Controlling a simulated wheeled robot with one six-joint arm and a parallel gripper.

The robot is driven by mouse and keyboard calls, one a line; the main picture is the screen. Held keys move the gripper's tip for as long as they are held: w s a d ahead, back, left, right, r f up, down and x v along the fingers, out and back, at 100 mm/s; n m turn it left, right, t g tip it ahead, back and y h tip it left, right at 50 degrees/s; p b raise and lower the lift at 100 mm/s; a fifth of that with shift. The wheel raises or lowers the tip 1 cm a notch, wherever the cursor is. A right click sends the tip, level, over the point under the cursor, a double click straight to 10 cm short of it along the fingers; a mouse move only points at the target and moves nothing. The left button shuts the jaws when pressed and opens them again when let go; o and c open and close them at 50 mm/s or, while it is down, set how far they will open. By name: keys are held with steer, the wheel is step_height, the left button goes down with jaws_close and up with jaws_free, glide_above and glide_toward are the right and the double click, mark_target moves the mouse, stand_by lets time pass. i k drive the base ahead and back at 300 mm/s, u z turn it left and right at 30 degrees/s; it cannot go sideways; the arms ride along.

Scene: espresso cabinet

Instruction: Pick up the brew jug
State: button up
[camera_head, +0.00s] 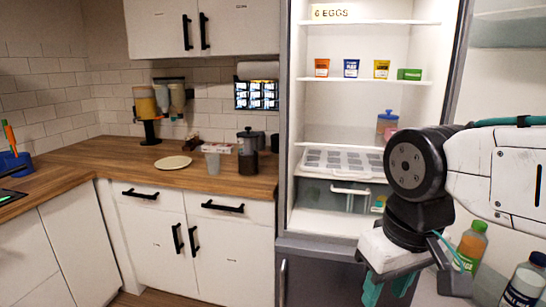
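A dark jug with a black lid (247,152), which looks like the brew jug, stands upright on the wooden counter (120,160), left of the open fridge. A clear cup-like container (212,158) stands just left of it. My gripper (388,288) is at the lower right, in front of the fridge and well apart from the jug. Its teal fingers point down with a gap between them, and nothing shows between them. The fingertips are near the bottom edge of the picture.
The open fridge (365,95) holds small cartons and a tray. A cream plate (173,162) lies on the counter, with dispensers (160,102) behind it. Bottles (471,247) stand at the lower right near my arm. Free counter lies left of the plate.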

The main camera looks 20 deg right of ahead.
mark_target(247, 149)
steer(key=u, duration=0.35)
steer(key=i, duration=0.5)
steer(key=u, duration=1.2)
steer(key=i, duration=1.3)
steer(key=z, duration=0.7)
steer(key=i, duration=0.75)
steer(key=z, duration=0.85)
